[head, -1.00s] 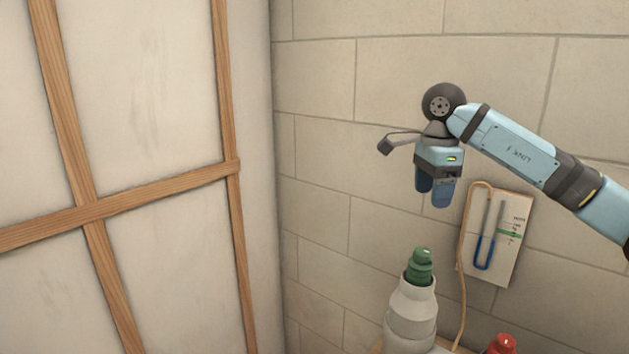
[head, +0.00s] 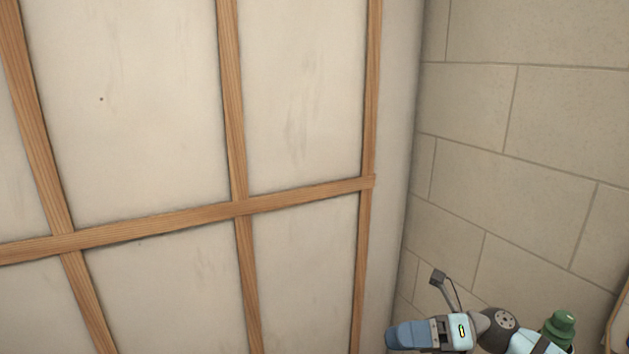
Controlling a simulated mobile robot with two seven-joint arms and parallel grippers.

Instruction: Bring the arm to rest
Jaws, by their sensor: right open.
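My right gripper (head: 405,338) shows at the bottom edge of the head view, right of the middle. Its blue fingers point to the left, and nothing shows between them. The wrist and part of the light blue arm run off to the right and are cut by the lower edge. My left gripper is not in view.
A panel wall (head: 300,105) with wooden battens fills the left and middle. A block wall (head: 520,110) stands at the right. A green bottle cap (head: 560,325) shows just behind my right arm. A board's edge (head: 618,325) is at the lower right.

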